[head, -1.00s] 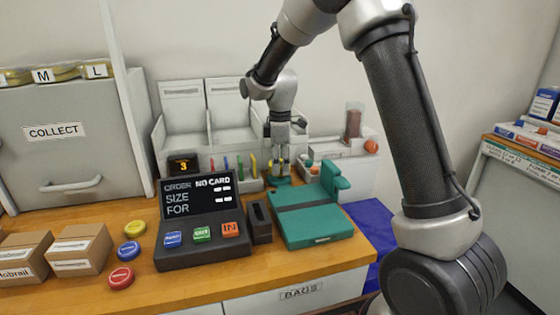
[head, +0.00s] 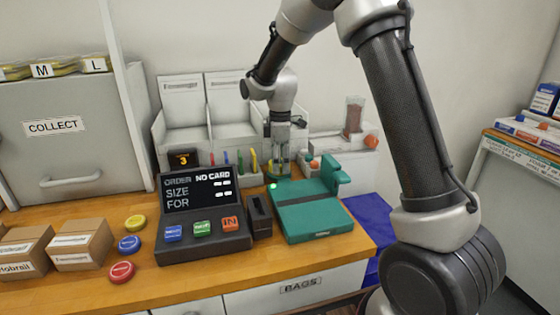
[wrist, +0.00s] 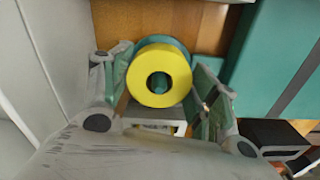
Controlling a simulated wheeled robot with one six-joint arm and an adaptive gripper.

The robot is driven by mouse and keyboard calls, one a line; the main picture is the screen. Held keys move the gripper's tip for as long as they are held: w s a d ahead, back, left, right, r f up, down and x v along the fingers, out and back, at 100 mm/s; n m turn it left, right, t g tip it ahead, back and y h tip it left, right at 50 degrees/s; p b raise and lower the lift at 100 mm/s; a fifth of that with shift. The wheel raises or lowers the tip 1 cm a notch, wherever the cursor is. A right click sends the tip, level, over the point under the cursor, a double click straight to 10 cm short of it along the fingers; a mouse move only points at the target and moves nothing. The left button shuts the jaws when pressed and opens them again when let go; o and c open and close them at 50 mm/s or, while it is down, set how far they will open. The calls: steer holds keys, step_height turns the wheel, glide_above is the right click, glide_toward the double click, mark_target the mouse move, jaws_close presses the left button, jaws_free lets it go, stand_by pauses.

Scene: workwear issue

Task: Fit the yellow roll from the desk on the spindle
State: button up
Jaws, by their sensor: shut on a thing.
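The yellow roll (wrist: 160,73) is between the two fingers of my gripper (wrist: 157,85) in the wrist view, hole facing the camera. A round teal part shows behind its upper left rim, and a teal tip, apparently the spindle (wrist: 159,84), shows inside the hole. I cannot tell how far down the roll sits. In the head view my gripper (head: 280,166) points straight down at the back left corner of the teal machine (head: 312,221). The roll is mostly hidden there by the fingers. A small green light (head: 273,186) glows just below the gripper.
The order console (head: 203,243) and a dark slotted block (head: 259,214) stand left of the teal machine. Grey bins (head: 185,125) and a white unit (head: 345,160) stand close behind my gripper. Boxes and coloured discs lie on the desk's left.

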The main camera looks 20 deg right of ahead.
stand_by(0.3)
steer(key=o, duration=1.1)
steer(key=shift+r, duration=0.1)
steer(key=shift+r, duration=4.45)
